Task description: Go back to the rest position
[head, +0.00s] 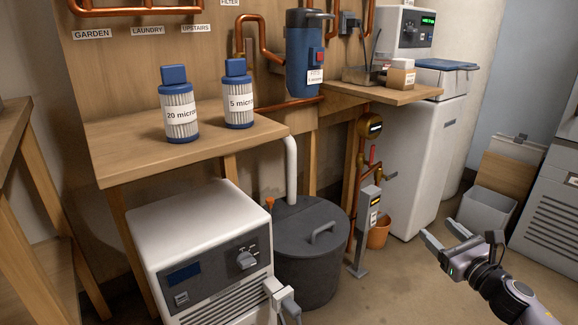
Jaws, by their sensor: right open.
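My right gripper (443,236) is at the lower right, with its arm coming in from the bottom right corner. Its two pale fingers are spread apart and point up and left. Nothing is between them. It appears over the open floor, to the right of the orange bucket (379,232), and touches nothing that I can see. My left gripper does not show.
A wooden bench (115,150) bears two filter cartridges, labelled 20 micron (180,115) and 5 micron (238,103). Below are a white machine (190,215) and a dark lidded tank (300,275). A grey bin (487,212) stands at right. The floor (400,290) between is clear.

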